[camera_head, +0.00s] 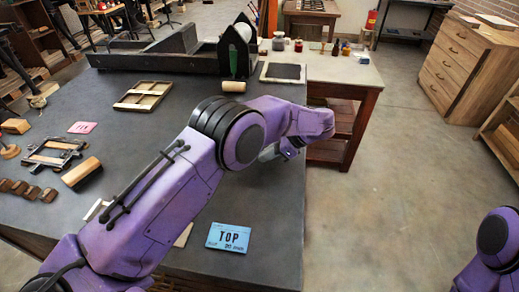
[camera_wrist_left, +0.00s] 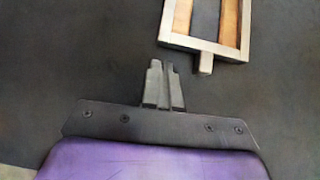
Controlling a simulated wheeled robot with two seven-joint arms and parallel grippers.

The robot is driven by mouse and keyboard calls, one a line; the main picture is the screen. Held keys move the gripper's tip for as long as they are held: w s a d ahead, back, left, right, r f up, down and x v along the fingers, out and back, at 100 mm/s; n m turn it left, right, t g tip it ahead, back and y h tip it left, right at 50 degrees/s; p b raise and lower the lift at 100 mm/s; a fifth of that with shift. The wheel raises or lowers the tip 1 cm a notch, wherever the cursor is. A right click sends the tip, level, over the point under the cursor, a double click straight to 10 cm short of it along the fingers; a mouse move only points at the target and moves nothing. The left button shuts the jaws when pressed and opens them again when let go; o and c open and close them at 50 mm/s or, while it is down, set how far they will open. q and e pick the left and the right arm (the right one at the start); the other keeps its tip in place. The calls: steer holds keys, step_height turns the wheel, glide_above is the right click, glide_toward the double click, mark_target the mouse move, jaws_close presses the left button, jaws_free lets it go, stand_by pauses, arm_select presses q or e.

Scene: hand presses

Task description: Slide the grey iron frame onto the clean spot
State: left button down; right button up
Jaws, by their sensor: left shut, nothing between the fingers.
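A grey metal frame (camera_head: 55,153) with wooden pieces around it lies flat at the left of the dark table. A second, pale frame with bars (camera_head: 143,96) lies farther back. The left wrist view shows part of a light-bordered frame (camera_wrist_left: 205,45) with wooden strips inside and a short peg on its near side; I cannot tell which of the two it is. My left gripper (camera_wrist_left: 164,66) is shut and empty, apart from this frame, to its lower left in that view. I cannot make out a distinct clean spot.
A large press bed (camera_head: 160,52) spans the back.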

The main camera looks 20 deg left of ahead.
arm_select(q)
steer(key=shift+s+a+p, duration=0.15)
steer(key=shift+s+a, duration=0.05)
steer(key=shift+a, duration=0.4)
steer(key=shift+s+a+p, duration=0.15)
steer(key=shift+a, duration=0.4)
arm_select(e)
steer(key=shift+r, duration=0.75)
steer(key=shift+f, duration=0.15)
